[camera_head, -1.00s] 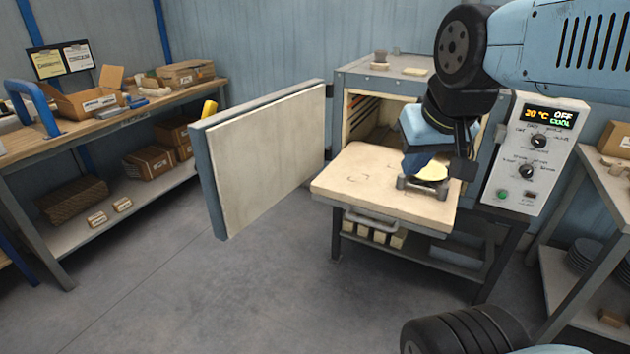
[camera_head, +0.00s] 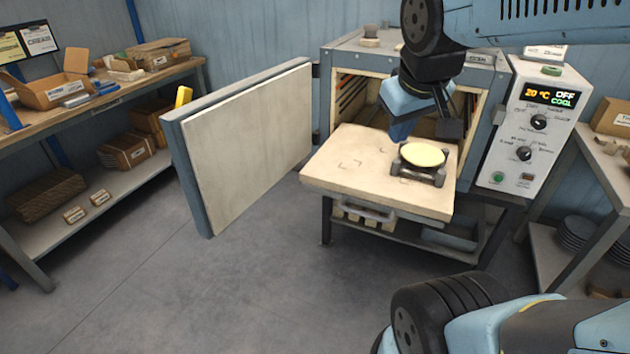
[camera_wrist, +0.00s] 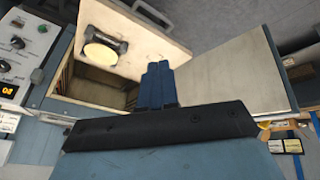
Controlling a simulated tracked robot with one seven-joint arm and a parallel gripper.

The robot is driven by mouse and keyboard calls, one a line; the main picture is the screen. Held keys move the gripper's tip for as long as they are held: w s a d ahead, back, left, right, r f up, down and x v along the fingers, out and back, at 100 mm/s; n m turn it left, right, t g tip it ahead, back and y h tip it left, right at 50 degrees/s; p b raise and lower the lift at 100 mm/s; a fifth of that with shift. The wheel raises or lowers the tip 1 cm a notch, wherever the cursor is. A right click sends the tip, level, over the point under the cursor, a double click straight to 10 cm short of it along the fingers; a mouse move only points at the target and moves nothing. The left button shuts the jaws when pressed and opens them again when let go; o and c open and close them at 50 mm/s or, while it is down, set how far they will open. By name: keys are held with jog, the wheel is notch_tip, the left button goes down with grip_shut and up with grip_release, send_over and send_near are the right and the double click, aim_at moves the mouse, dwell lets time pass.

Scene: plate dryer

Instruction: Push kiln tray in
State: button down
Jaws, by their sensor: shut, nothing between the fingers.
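The kiln tray (camera_head: 335,165) is a pale slab sticking far out of the open kiln (camera_head: 330,90). A handle (camera_head: 368,215) is on its front edge. A round yellow plate (camera_head: 423,154) rests on a small grey stand (camera_head: 402,172) on the tray's right part. My gripper (camera_head: 397,137) is shut and empty, above the tray, behind and left of the plate. In the wrist view its blue fingers (camera_wrist: 158,82) are together beside the tray (camera_wrist: 148,38), with the plate (camera_wrist: 101,57) off to the left. Whether the fingertips touch the tray cannot be told.
The kiln door (camera_head: 250,145) stands wide open to the left. The control panel (camera_head: 530,130) is right of the kiln. A bench with boxes (camera_head: 60,90) stands at left and a shelf with stacked plates (camera_head: 578,232) at right. The floor in front is clear.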

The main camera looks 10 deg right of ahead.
jog(key=w+f+n+g+h, duration=0.1)
jog(key=w+f+n+h, duration=0.1)
jog(key=w+f+n, duration=0.35)
jog(key=n, duration=2.1)
send_near(321, 188)
jog(key=s+a+r, duration=0.2)
jog(key=s+r, duration=0.1)
jog(key=s, duration=0.3)
jog(key=shift+g, duration=0.3)
jog(key=x, duration=0.3)
jog(key=w+x, duration=0.1)
jog(key=x, duration=0.3)
jog(key=w+r+x, duration=0.1)
jog(key=x, duration=0.3)
jog(key=shift+w+d+f, duration=0.2)
jog(key=shift+d+f, duration=0.05)
jog(key=shift+w+d, duration=0.35)
jog(key=shift+w, duration=0.15)
